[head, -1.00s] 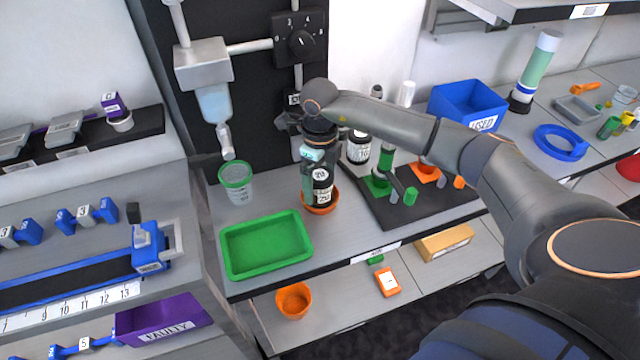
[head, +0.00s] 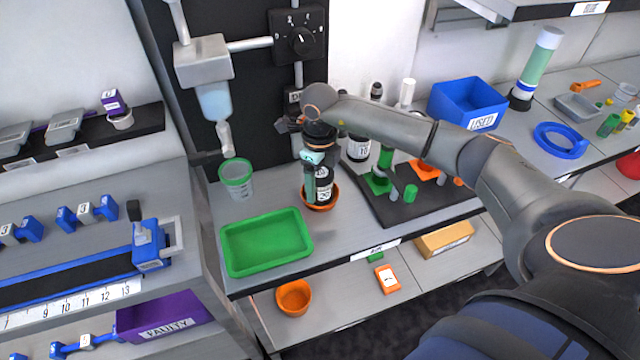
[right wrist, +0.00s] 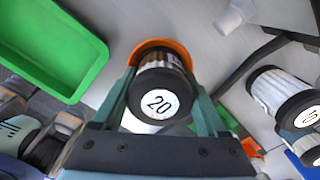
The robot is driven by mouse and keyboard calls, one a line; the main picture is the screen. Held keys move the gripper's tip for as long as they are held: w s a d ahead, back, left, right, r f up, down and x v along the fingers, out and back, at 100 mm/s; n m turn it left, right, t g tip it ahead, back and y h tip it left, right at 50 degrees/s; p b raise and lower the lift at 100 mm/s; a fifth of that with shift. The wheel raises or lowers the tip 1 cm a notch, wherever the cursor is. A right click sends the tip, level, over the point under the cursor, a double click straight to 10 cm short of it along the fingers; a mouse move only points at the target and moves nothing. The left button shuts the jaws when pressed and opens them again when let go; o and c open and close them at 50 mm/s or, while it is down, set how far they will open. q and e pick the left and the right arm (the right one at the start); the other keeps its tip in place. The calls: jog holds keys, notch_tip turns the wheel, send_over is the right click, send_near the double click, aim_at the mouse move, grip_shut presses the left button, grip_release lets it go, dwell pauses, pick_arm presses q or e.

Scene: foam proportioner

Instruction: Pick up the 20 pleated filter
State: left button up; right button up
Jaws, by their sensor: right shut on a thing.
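The 20 pleated filter (head: 322,172) is a dark-capped cylinder with a white label, standing upright in an orange dish (head: 333,201) on the bench. In the right wrist view, its round white end marked 20 (right wrist: 159,103) faces the camera, with the orange dish (right wrist: 160,44) around its far end. My right gripper (right wrist: 162,98) is shut on the filter, one finger on each side. In the head view, my right gripper (head: 316,178) comes down from above, and a finger hides part of the filter. My left gripper does not show.
A green tray (head: 267,250) lies to the left, with a green-rimmed cup (head: 236,180) behind it. Another dark-capped filter (head: 359,148) and a dark board (head: 425,207) with green and orange holders stand to the right. A blue bin (head: 466,103) is further right.

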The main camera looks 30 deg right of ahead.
jog(key=shift+c, duration=1.1)
jog(key=shift+r, duration=0.1)
